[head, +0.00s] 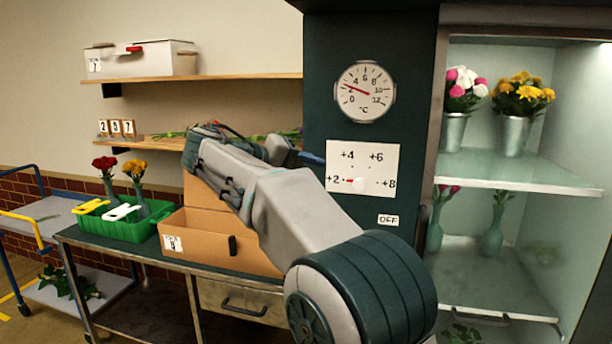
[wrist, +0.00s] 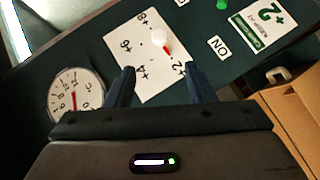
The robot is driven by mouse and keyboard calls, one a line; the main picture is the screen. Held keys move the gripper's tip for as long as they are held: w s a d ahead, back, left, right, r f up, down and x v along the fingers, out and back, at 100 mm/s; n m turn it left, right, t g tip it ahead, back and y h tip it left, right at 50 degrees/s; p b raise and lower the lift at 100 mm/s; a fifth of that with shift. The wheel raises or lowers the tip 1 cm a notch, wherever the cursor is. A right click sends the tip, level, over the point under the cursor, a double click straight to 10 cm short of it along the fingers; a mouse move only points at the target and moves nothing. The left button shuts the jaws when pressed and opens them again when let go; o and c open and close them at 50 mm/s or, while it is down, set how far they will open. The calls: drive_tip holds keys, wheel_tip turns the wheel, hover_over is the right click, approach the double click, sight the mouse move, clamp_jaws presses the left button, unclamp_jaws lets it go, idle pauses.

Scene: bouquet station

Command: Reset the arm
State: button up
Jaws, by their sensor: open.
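My gripper shows in the wrist view (wrist: 162,85) with its two dark fingers apart and nothing between them. It faces the dark green panel (wrist: 110,45). In the head view my arm reaches across the middle, and one blue fingertip shows beside the panel; the rest of the gripper is mostly hidden. On the panel is a white dial plate (head: 363,160) marked +2, +4, +6 and +8. Its white knob (wrist: 159,38) has a red pointer towards +2. No contact between fingers and knob shows.
A round gauge (head: 365,91) sits above the plate, its needle near 2. A lit cabinet with flower vases and a glass shelf (head: 510,172) stands right. A cardboard box (head: 205,258) and green crate (head: 107,228) stand on the left bench. A green +2 card (wrist: 262,25) shows in the wrist view.

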drive_tip(key=s+d+f+n+g+y, duration=0.1)
drive_tip(key=s+d+f+g+y, duration=0.35)
drive_tip(key=s+d+f, duration=0.8)
drive_tip(key=s+f+m+y, duration=0.3)
drive_tip(key=s+f+y, duration=0.4)
drive_tip(key=s+f, duration=0.8)
drive_tip(key=s, duration=0.2)
drive_tip(key=shift+s+a+f, duration=0.15)
drive_tip(key=shift+s+f, duration=0.2)
drive_tip(key=shift+s, duration=0.05)
drive_tip(key=shift+y, duration=0.25)
